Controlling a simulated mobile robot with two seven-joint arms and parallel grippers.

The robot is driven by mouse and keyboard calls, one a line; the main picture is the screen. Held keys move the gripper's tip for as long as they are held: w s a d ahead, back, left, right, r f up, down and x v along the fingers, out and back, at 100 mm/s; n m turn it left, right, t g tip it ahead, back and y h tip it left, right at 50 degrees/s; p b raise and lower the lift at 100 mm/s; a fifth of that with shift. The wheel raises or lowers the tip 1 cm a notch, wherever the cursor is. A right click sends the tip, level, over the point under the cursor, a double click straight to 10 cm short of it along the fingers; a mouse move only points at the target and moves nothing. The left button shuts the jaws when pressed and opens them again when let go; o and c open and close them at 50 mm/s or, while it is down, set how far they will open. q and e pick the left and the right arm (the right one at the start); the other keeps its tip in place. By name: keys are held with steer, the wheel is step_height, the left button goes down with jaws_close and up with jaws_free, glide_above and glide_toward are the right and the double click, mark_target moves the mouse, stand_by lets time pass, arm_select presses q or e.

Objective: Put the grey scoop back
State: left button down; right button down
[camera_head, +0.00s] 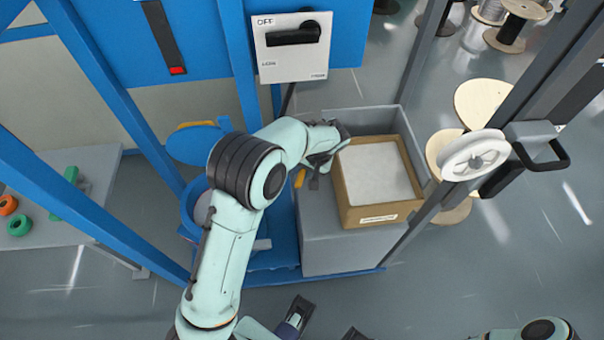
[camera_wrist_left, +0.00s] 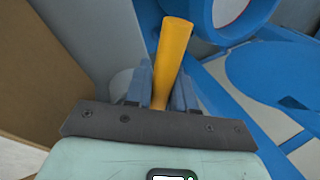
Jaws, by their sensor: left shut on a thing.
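My left gripper (camera_head: 308,178) is beside the left edge of the open cardboard box, pointing down. In the left wrist view its two blue-grey fingers (camera_wrist_left: 164,84) are shut on a yellow handle (camera_wrist_left: 173,50).
The cardboard box (camera_head: 350,215) with white contents sits in a grey bin (camera_head: 394,116). Left of my gripper are a blue round container (camera_head: 187,212) and a blue lid (camera_head: 190,147) with a yellow part. A switch box (camera_head: 291,63) hangs above. Blue and grey posts frame the space.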

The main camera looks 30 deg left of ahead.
arm_select(q)
steer(key=shift+f, duration=1.05)
steer(key=shift+f, duration=0.2)
steer(key=c, duration=1)
jaws_free()
steer(key=shift+o, duration=0.2)
steer(key=shift+r, duration=0.15)
steer(key=p+v, duration=0.1)
steer(key=v, duration=1.1)
steer(key=shift+p, duration=0.3)
